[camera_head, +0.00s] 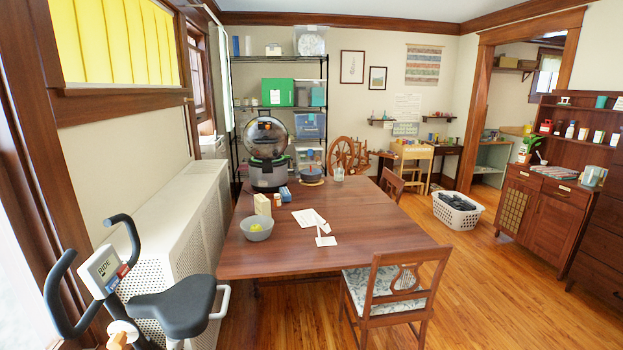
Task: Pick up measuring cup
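A small clear cup (338,174) stands on the far right part of the wooden table (345,240). It looks like the measuring cup, but it is too small to be sure of markings or a handle. It stands to the right of a dark blue pot-like vessel (311,175). Neither of my grippers is in view.
The table also holds a grey bowl (257,230) with something yellow-green in it, white papers (312,220), small boxes (262,204) and a large domed appliance (267,158). A chair (390,290) stands at the right front. An exercise bike (170,302) stands left.

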